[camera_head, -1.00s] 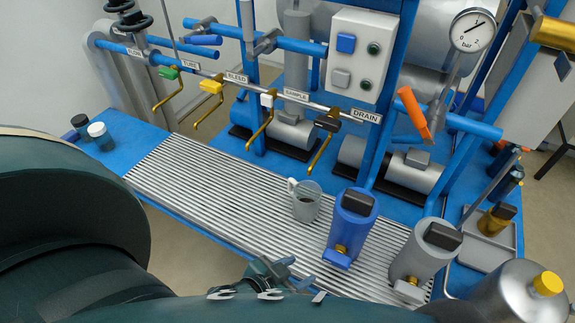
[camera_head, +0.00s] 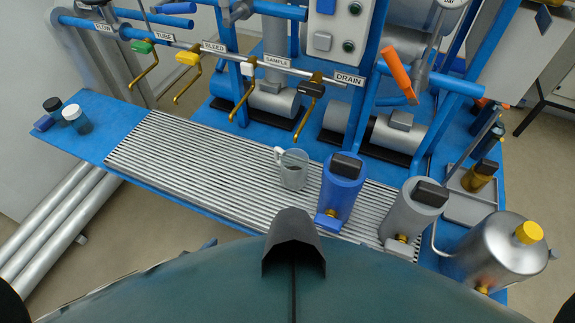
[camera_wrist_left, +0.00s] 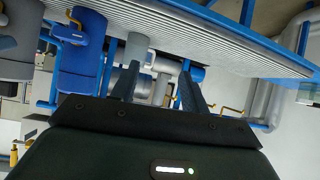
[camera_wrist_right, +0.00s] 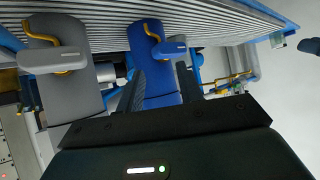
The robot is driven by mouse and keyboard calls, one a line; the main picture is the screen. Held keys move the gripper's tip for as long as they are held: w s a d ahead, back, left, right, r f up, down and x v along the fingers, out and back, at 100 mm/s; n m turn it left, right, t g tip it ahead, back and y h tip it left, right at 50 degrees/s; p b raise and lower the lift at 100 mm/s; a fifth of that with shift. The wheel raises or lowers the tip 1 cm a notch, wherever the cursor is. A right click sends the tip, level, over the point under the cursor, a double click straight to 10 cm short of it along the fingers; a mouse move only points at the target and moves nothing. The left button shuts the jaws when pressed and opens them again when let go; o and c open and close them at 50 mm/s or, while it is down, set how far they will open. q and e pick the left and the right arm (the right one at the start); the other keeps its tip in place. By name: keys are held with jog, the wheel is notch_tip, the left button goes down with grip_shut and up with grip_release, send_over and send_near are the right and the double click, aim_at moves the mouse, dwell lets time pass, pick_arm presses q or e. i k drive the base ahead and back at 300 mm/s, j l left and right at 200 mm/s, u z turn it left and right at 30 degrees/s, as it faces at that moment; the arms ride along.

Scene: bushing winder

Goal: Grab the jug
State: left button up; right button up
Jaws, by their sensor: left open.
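The jug (camera_head: 293,170) is a small clear grey cup with a handle on its left. It stands upright on the ribbed grate, left of a blue canister (camera_head: 341,190). In the left wrist view, which is upside down, the jug (camera_wrist_left: 137,48) appears as a grey cylinder beyond my left gripper (camera_wrist_left: 158,85). That gripper is open and empty, with its fingers apart and clear of the jug. My right gripper (camera_wrist_right: 160,80) is open and empty, facing the blue canister in the right wrist view. Neither gripper shows in the head view.
A grey canister (camera_head: 412,212) and a steel tank (camera_head: 495,252) stand to the right. Taps with handles, such as the DRAIN handle (camera_head: 310,90), hang behind the grate. The grate (camera_head: 190,165) is clear left of the jug. Two small jars (camera_head: 76,118) sit at the far left.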

aim_at(293, 163)
jog(key=j+z, duration=0.2)
jog(key=z, duration=0.25)
jog(key=i+j+z, duration=0.1)
jog(key=z, duration=0.35)
jog(key=j+z, duration=0.25)
jog(key=j, duration=0.35)
jog(key=k+j+z, duration=0.2)
jog(key=j, duration=1.1)
jog(key=k+j+z, duration=0.15)
jog(key=j, duration=0.65)
jog(key=i, duration=0.05)
